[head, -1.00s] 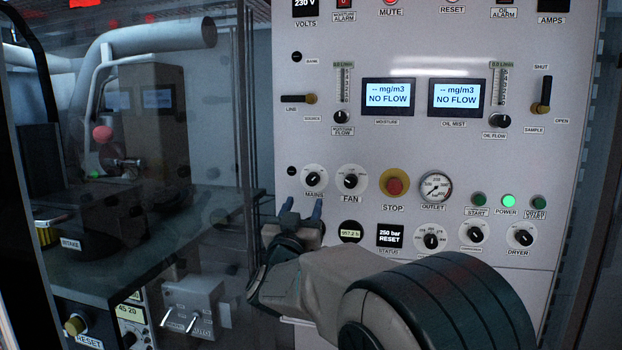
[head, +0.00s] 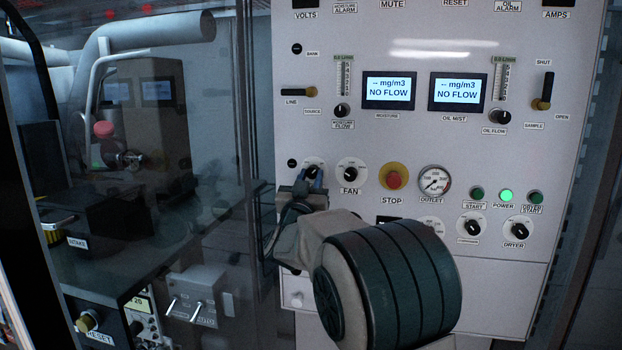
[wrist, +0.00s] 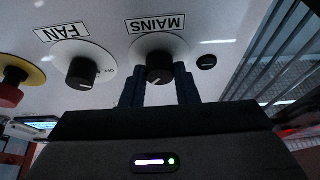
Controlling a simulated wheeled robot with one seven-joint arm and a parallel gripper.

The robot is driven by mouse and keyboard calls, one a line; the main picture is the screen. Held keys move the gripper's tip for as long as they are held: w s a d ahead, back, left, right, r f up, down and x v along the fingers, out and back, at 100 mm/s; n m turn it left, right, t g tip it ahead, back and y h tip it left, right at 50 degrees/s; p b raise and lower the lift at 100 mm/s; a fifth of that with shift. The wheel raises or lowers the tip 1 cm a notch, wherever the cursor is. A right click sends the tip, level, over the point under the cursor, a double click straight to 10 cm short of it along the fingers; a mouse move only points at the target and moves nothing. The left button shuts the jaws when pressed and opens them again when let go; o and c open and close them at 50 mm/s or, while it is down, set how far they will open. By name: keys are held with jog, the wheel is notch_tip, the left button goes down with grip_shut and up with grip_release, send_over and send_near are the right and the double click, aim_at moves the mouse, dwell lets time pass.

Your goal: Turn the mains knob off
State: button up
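The mains knob (head: 312,171) is a black knob on a white round plate at the lower left of the panel. In the wrist view, the mains knob (wrist: 158,68) sits under the upside-down MAINS label. My gripper (head: 309,181) is at the knob and covers part of its plate in the head view. In the wrist view, the blue fingers of my gripper (wrist: 161,80) are apart, with their tips at the two sides of the knob. I cannot tell whether they touch it. The MAINS label is hidden in the head view.
The fan knob (head: 351,174) is just right of the mains knob, then the red stop button (head: 393,180) on its yellow collar. A green power lamp (head: 506,195) is lit. A glass partition (head: 215,150) stands to the left. My arm covers the panel's lower middle.

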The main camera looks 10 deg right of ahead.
jog(key=shift+o, duration=0.2)
jog(key=shift+d+f+n+y+b, duration=0.1)
jog(key=shift+n+y+b, duration=0.3)
jog(key=shift+n, duration=0.1)
jog(key=n+y+b, duration=0.1)
jog(key=n, duration=0.1)
jog(key=n+t+b, duration=0.1)
jog(key=n, duration=0.1)
jog(key=shift+s+d+y, duration=0.15)
jog(key=shift+y, duration=0.25)
jog(key=n+y, duration=0.1)
jog(key=n, duration=0.2)
jog(key=n+y+b, duration=0.1)
jog(key=n+y, duration=0.1)
jog(key=n, duration=0.1)
jog(key=shift+d, duration=0.15)
jog(key=n+y, duration=0.1)
jog(key=n, duration=0.1)
jog(key=n+g, duration=0.1)
jog(key=n, duration=0.1)
jog(key=r+n+y, duration=0.1)
jog(key=n, duration=0.2)
jog(key=shift+s+d+g+y+b, duration=0.1)
jog(key=shift+d+g+y+b, duration=0.05)
jog(key=shift+g+y+b, duration=0.15)
jog(key=shift+r+n+g+p, duration=0.2)
jog(key=shift+n+g+p, duration=0.65)
jog(key=shift+n, duration=1.35)
jog(key=shift+y, duration=0.4)
